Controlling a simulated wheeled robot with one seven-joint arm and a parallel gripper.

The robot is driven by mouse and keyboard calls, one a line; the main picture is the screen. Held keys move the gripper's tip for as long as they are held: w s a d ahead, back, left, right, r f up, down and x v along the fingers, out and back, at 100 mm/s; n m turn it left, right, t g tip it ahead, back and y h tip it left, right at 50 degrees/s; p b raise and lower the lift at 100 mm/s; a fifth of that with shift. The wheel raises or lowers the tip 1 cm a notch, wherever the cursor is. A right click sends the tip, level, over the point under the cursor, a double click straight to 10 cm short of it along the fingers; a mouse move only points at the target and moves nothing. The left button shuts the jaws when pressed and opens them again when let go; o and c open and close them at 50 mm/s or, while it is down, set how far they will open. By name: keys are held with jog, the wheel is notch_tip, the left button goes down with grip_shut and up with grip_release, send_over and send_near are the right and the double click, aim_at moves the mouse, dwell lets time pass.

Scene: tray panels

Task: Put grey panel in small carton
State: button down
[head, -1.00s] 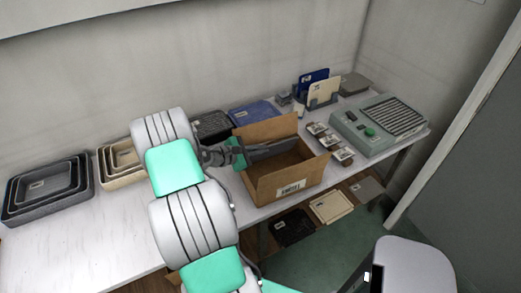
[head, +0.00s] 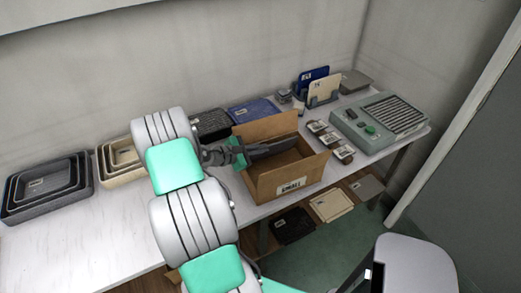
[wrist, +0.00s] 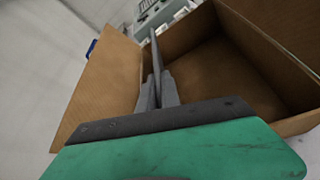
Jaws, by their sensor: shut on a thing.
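The small carton (head: 262,185) is an open brown cardboard box on the white bench, with a label reading SMALL on its front. My gripper (head: 252,152) reaches in over its left side. It is shut on the grey panel (head: 277,147), a thin dark plate whose far part lies over or inside the open carton. In the wrist view the grey panel (wrist: 156,55) shows edge-on between the fingertips (wrist: 157,92), beside the carton's raised flap (wrist: 100,85). Its lower edge is hidden, so I cannot tell whether it touches the carton floor.
Nested trays (head: 47,190) stand at the left. A black panel (head: 211,125) and a blue panel (head: 254,111) lie behind the carton. Small labelled blocks (head: 330,140) and a grey-green machine (head: 380,122) stand to the right. More panels (head: 331,205) lie on a lower shelf.

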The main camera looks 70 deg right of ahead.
jog(key=shift+f, duration=0.35)
dwell(0.5)
jog(key=c, duration=1.5)
grip_release()
jog(key=b+v, duration=0.1)
jog(key=v, duration=0.6)
jog(key=shift+w+a+r+b, duration=0.15)
jog(key=shift+a+r+b, duration=0.05)
jog(key=shift+a+b, duration=0.15)
